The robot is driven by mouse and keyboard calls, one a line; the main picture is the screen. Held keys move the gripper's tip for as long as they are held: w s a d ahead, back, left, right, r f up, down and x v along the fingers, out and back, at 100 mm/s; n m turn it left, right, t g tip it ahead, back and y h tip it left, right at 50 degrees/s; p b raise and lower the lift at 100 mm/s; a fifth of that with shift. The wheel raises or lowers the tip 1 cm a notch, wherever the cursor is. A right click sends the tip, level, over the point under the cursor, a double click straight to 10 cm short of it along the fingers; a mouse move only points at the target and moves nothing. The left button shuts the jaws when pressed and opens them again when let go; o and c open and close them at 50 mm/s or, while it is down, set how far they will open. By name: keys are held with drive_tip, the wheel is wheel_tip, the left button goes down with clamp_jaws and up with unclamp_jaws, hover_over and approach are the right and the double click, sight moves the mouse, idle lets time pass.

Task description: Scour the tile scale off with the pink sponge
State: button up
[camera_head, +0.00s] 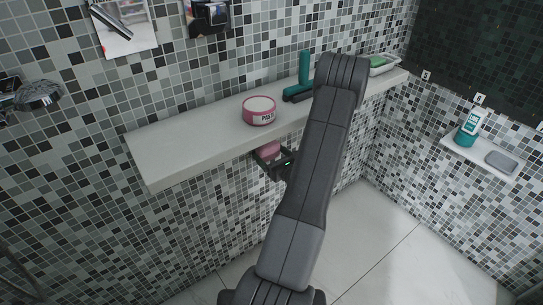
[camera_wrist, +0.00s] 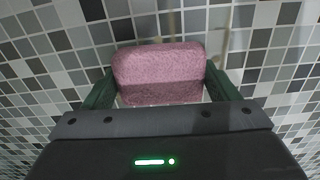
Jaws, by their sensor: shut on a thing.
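The pink sponge (camera_wrist: 160,70) is between the two dark green fingers of my gripper (camera_wrist: 158,88) in the wrist view. The gripper is shut on it. In the head view the sponge (camera_head: 268,149) and gripper (camera_head: 268,158) are just below the shelf's front edge, in front of the mosaic wall, partly hidden by the shelf and my arm. In the wrist view, faint tan streaks of scale (camera_wrist: 227,42) run on the tiles beyond the sponge, at upper right. I cannot tell whether the sponge touches the tiles.
A pale shelf (camera_head: 190,151) carries a pink-and-white tub (camera_head: 259,110), a teal and black tool (camera_head: 304,70) and a tray with a green item (camera_head: 382,64). A side ledge (camera_head: 462,148) at right holds a white-and-teal bottle (camera_head: 470,126) and a grey pad (camera_head: 501,161).

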sight(255, 151)
drive_tip(key=shift+w+a, duration=0.45)
drive_tip(key=shift+w, duration=0.1)
